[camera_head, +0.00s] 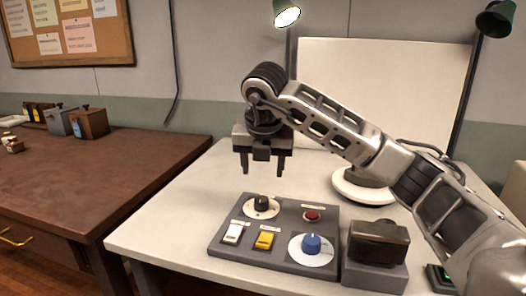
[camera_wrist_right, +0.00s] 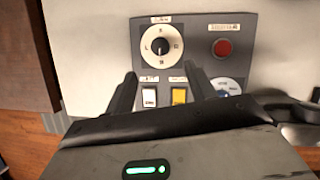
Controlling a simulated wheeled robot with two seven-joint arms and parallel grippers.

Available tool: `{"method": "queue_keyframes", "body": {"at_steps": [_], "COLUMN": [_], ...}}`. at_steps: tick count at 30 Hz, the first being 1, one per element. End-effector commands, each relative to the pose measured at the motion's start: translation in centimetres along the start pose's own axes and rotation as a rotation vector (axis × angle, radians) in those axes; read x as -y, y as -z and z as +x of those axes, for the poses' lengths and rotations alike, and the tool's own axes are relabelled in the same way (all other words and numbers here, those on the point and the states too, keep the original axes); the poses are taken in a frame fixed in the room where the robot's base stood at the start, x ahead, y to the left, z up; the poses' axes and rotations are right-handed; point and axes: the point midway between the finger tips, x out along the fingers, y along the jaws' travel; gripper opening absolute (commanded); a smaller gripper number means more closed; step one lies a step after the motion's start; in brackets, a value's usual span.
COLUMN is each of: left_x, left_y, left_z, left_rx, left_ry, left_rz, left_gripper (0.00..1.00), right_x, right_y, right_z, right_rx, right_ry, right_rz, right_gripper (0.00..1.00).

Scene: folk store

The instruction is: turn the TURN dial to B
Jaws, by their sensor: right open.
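A grey control panel (camera_head: 222,246) lies on the white table. At its back left is a black knob (camera_head: 262,202) on a white disc; the right wrist view shows this knob (camera_wrist_right: 161,46) with letters around it. At its front right is a blue knob (camera_head: 312,243) on a white disc; in the right wrist view the blue dial (camera_wrist_right: 228,84) is partly hidden by a finger. I cannot read which dial is marked TURN. My right gripper (camera_head: 263,171) is open and empty, pointing down above the panel, apart from both knobs. My left gripper is not in view.
The panel also has a red button (camera_head: 312,215), a white switch (camera_head: 233,233) and a yellow switch (camera_head: 265,240). A dark box (camera_head: 378,245) stands right of the panel. A round white base (camera_head: 363,187) is behind. The table left of the panel is clear.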

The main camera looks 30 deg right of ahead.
Motion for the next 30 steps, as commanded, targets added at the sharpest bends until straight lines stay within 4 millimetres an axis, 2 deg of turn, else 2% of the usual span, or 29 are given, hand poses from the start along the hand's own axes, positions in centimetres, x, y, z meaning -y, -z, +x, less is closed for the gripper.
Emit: {"method": "queue_keyframes", "body": {"at_steps": [3,9,30], "left_x": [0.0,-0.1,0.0], "left_y": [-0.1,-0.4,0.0], "left_z": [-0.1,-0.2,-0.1], "left_rx": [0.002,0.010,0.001], "left_ry": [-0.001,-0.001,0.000], "left_rz": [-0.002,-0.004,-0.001], "left_gripper": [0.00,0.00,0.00], "right_x": [-0.1,0.0,0.0], "right_y": [0.0,0.0,0.0], "right_z": [-2.4,-4.4,-4.7], "right_rx": [0.002,0.000,-0.001], "right_ry": [-0.004,-0.002,0.000], "right_rz": [-0.001,0.001,0.000], "right_gripper": [0.55,0.55,0.55]}}
